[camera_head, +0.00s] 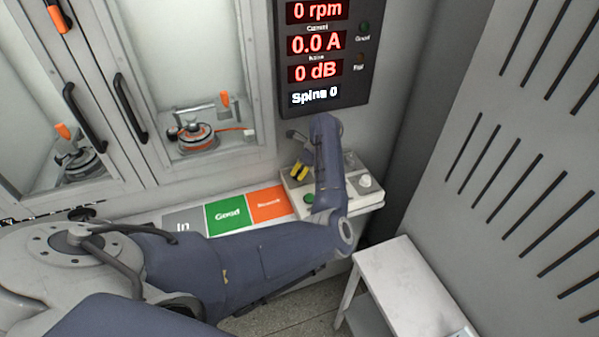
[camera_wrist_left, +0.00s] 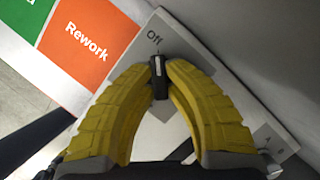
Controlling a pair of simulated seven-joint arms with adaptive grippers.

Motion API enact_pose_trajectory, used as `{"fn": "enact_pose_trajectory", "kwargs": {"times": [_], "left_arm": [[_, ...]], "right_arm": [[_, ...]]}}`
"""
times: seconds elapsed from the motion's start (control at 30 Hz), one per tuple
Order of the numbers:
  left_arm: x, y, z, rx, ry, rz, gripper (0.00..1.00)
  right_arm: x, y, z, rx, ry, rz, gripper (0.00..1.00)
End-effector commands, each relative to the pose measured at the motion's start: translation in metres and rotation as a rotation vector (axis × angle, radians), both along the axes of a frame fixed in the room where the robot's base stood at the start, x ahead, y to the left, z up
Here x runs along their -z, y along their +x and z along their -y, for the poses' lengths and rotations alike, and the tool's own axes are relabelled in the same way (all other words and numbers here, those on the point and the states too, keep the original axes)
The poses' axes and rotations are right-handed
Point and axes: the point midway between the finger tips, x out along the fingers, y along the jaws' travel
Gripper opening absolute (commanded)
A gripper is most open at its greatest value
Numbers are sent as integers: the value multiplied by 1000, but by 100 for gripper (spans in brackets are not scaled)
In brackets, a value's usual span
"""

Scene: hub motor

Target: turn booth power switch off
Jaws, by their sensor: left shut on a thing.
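The booth power switch is a small black knob (camera_wrist_left: 159,78) with a white mark, on the pale control box (camera_head: 378,200). In the left wrist view an "Off" label (camera_wrist_left: 153,37) is printed just above the switch. My left gripper (camera_head: 300,170) reaches down over the box, and its yellow fingertips (camera_wrist_left: 161,72) are closed on the two sides of the switch. The fingers hide part of the switch and the print around it, so I cannot tell which position it is in. In the head view my left wrist covers much of the box.
A green button (camera_head: 309,198) and a white knob (camera_head: 365,182) are on the box. Green "Good" (camera_head: 228,214) and orange "Rework" (camera_head: 270,203) areas lie to its left. The display (camera_head: 318,50) above reads zeros. A white side table (camera_head: 408,290) stands at lower right.

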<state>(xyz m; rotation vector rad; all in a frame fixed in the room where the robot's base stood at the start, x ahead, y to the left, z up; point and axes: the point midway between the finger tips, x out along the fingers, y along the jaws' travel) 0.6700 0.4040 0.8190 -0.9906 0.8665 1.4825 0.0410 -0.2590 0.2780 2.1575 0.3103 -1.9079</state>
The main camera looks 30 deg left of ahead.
Motion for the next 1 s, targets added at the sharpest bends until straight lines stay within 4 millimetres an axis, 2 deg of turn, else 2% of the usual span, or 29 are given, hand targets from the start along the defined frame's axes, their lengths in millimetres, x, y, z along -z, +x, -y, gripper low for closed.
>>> {"fn": "enact_pose_trajectory", "kwargs": {"times": [0.4, 0.43, 0.6, 1.0], "left_arm": [[1, 0, 0, -6, -2, -1, 0], [1, 0, 0, -6, -2, -1, 18], [1, 0, 0, -6, -1, -1, 37], [1, -1, 0, 30, 1, -1, 37]], "right_arm": [[0, 0, -4, 1, 4, 0, 44], [0, 0, -4, 1, 4, 0, 44], [0, 0, -5, 1, 4, 0, 44], [0, 0, -1, 0, 1, 0, 44]]}}
